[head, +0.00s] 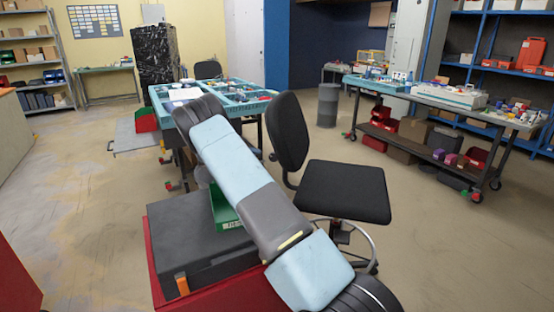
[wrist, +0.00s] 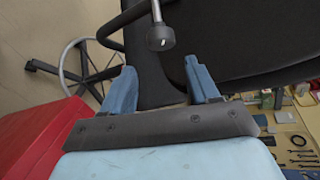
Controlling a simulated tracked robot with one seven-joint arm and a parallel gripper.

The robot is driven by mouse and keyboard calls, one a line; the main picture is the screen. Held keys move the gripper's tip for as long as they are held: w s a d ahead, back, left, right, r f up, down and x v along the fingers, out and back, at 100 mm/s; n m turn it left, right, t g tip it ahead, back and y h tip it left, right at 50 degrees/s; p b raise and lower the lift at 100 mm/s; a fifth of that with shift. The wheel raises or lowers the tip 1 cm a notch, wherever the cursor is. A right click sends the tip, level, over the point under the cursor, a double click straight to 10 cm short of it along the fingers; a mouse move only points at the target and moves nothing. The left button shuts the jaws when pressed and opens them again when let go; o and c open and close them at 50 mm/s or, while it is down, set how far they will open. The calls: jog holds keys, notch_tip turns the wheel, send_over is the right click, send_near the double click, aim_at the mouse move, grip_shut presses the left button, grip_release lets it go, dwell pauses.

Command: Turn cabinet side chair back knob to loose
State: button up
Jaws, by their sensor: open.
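In the wrist view a small grey knob (wrist: 159,38) with a pale stem shows beyond my fingertips, about midway between them. It sits against the black underside or back of a chair (wrist: 230,40). My gripper (wrist: 159,66) is open, with two blue fingers spread and nothing between them. The knob appears apart from both fingers. In the head view a black office chair (head: 343,190) stands right of my arm, its backrest (head: 287,131) upright. A second black chair (head: 208,70) stands behind the workbench. My gripper is hidden in the head view.
A workbench with blue trays (head: 240,88) stands beyond my arm. A trolley table (head: 455,97) with bins below is at right. A chair base (wrist: 85,70) and a red surface (wrist: 45,130) show in the wrist view. Floor at left is clear.

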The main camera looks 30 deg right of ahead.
aim_at(272, 159)
jog(key=x, duration=1.3)
jog(key=c, duration=0.7)
jog(key=shift+o, duration=0.2)
jog(key=shift+n+h, duration=0.3)
jog(key=shift+h, duration=0.1)
jog(key=shift+r+n+h, duration=0.15)
jog(key=shift+n+h, duration=1.55)
jog(key=shift+a, duration=0.1)
